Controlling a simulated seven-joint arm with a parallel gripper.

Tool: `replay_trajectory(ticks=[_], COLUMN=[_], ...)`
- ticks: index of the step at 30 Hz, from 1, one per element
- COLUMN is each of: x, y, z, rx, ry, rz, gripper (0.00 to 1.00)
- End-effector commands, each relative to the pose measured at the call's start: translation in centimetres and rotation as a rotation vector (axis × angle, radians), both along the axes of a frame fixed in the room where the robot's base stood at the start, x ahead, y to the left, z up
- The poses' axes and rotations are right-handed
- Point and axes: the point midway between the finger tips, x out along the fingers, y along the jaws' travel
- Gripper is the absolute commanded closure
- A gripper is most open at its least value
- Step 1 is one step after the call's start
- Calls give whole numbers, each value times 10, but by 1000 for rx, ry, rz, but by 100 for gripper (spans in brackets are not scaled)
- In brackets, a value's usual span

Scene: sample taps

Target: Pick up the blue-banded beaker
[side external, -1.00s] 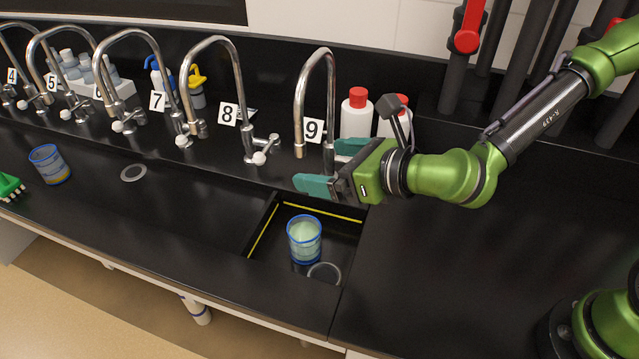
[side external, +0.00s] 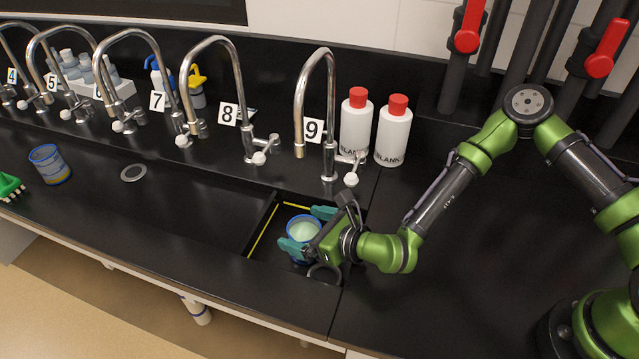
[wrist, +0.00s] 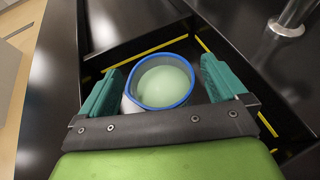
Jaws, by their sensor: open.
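A blue-rimmed beaker (side external: 303,228) with pale green liquid stands upright in the small sink (side external: 262,232) below the tap labelled 9. In the wrist view the beaker (wrist: 162,80) shows its blue rim and its contents from above. My gripper (side external: 305,229) is open, with one teal finger on each side of the beaker. In the wrist view a gap shows between the beaker and the right finger; the left finger is close to the beaker, and I cannot tell if it touches.
Another blue-rimmed beaker (side external: 50,164) with yellowish contents stands at the far left near a green brush (side external: 10,187). The tap numbered 9 (side external: 328,110) rises behind the sink. The black counter (side external: 430,310) at the right front is clear.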

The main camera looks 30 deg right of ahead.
Motion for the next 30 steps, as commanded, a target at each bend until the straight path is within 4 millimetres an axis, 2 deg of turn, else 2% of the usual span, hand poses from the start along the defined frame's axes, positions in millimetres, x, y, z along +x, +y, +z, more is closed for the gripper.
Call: replay_trajectory(ticks=[4,12,24,25,26,30], x=[13,14,14,15,15,15], y=[7,8,7,8,8,8], z=[-6,-7,-6,-6,-6,-6], rx=[-1,-1,-1,0,0,0], ry=[-1,1,0,-2,-2,-2], rz=[-1,1,0,0,0,0], gripper=[2,3,64,66,72,72])
